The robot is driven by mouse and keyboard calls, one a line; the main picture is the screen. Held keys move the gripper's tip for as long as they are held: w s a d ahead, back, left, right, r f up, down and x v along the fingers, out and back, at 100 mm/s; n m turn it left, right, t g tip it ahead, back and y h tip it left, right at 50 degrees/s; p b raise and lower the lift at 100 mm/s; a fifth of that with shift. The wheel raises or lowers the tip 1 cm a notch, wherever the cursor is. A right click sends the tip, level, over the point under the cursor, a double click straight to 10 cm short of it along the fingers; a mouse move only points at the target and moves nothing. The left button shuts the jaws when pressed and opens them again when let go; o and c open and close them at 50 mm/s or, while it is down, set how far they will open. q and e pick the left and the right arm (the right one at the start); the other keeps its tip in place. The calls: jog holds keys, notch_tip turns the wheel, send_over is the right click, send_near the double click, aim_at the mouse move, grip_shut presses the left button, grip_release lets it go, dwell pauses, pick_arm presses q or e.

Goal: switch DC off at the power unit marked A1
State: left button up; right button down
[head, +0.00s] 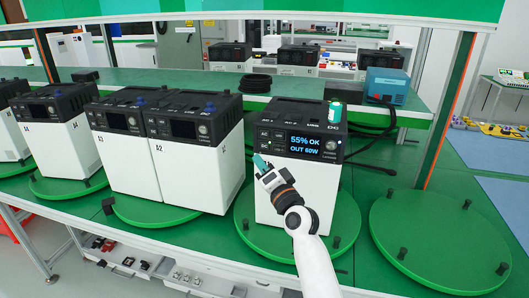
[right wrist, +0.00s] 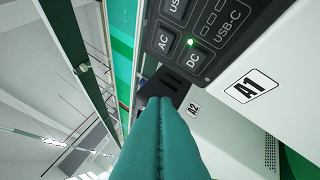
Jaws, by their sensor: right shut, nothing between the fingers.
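The power unit marked A1 (right wrist: 255,87) fills the right of the right wrist view, its label on the white side. Its DC button (right wrist: 193,57) has a small green light lit beside it, and the AC button (right wrist: 165,41) is next to it. In the head view a white unit with a black top (head: 308,170) has a lit screen (head: 304,145) reading 55% OK, OUT 60W. My right gripper (head: 259,160) is shut and empty in front of its lower left panel. Its teal fingers (right wrist: 160,103) show below the buttons, apart from them. My left gripper is out of view.
The lit unit stands on a green turntable (head: 250,236); an empty turntable (head: 440,243) is to its right. Dark-screened units, one marked A2 (head: 170,172), stand to the left. A blue box (head: 387,85) sits behind.

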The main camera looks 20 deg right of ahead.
aim_at(259, 143)
jog(key=shift+w+d+b, duration=0.45)
jog(key=shift+w+d, duration=0.15)
jog(key=shift+w, duration=0.35)
jog(key=shift+w+d+b, duration=0.45)
jog(key=shift+w+d, duration=0.15)
jog(key=shift+w, duration=0.3)
jog(key=shift+w+d, duration=0.1)
dwell(0.6)
jog(key=shift+w+d, duration=0.1)
jog(key=shift+w, duration=0.1)
jog(key=shift+w+d+b, duration=0.2)
jog(key=shift+w+b, duration=0.1)
jog(key=shift+b, duration=0.15)
dwell(0.5)
jog(key=shift+s, duration=0.1)
jog(key=shift+s+a+p, duration=0.4)
jog(key=shift+s+p, duration=0.2)
